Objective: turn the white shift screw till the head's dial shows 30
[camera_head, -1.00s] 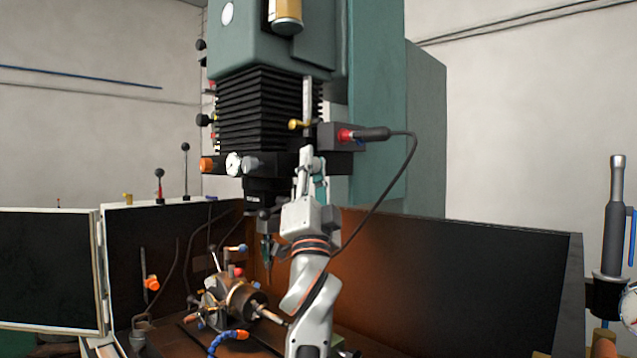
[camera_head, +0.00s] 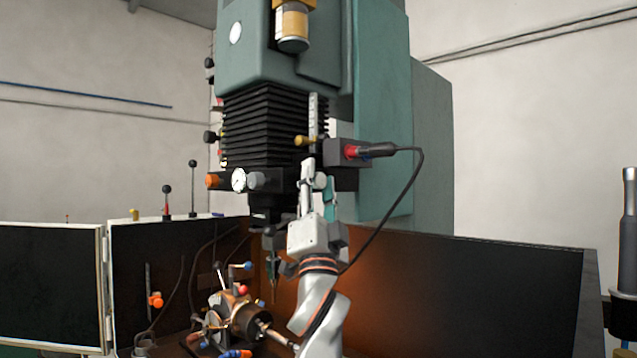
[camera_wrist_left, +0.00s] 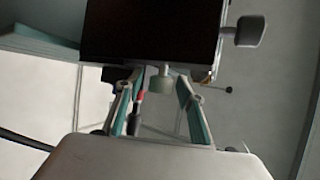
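A pale, whitish knob, which looks like the white shift screw (camera_wrist_left: 159,83), hangs below a dark block in the left wrist view. My left gripper (camera_wrist_left: 159,77) is open, with one finger on each side of the knob and gaps showing. In the head view my left gripper (camera_head: 318,182) reaches up to the right end of the dark bar under the bellows; a pale knob (camera_head: 321,181) shows between its fingers. The head's round white dial (camera_head: 239,180) faces forward on that bar; its reading is too small to tell. My right gripper is not in view.
An orange knob (camera_head: 213,181) and a grey knob (camera_head: 257,180) flank the dial. A black cable (camera_head: 411,205) loops down from a red-collared plug (camera_head: 368,151) right of my gripper. The indexing chuck (camera_head: 243,319) stands low, left of my arm.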

